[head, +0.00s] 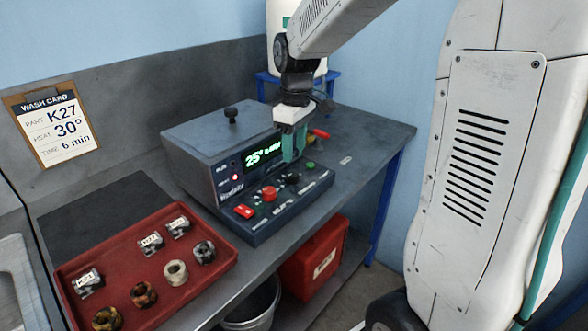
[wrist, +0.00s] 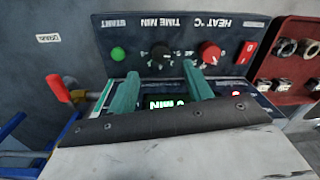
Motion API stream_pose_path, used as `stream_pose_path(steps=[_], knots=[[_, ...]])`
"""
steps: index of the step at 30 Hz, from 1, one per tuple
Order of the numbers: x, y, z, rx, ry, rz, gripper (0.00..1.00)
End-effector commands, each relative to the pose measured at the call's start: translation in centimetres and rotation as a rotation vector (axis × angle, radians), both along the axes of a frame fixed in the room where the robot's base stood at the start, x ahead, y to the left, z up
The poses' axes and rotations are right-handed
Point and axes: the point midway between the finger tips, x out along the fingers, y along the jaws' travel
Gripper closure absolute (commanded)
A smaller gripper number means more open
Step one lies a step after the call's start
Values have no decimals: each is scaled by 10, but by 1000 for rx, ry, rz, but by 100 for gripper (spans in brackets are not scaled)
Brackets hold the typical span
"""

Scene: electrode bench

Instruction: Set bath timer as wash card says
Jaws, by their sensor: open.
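The wash card (head: 58,127) on the wall reads part K27, heat 30°, time 6 min. The grey bath unit (head: 215,145) has a lit display (head: 262,154) reading 25°; the minutes beside it are small and look like 0. Its sloped panel carries a black TIME MIN knob (head: 292,178), a red HEAT knob (head: 269,194), a green START button (head: 310,164) and a red switch (head: 244,211). My gripper (head: 291,157) is open and empty above the panel. In the wrist view, the black knob (wrist: 161,56) appears between my fingertips (wrist: 161,70); contact cannot be told.
A red tray (head: 150,312) with several ring-shaped parts and tags lies at the front left. A red-handled tap (head: 320,134) is behind the panel's right end. A red bin (head: 315,258) and a bucket (head: 250,308) stand below. The bench right of the unit (head: 370,135) is mostly clear.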

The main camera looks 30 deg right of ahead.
Motion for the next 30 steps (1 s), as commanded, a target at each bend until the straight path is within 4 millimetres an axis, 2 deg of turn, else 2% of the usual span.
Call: stream_pose_path(steps=[6,12,23,24,28,30], knots=[[-2,2,-36,1,4,-2,49],[-2,3,-61,1,3,-2,49],[-2,3,-68,1,1,-3,49],[-2,3,-68,1,1,-3,55],[-2,3,-68,1,1,-3,91],[-2,3,-68,1,1,-3,94]])
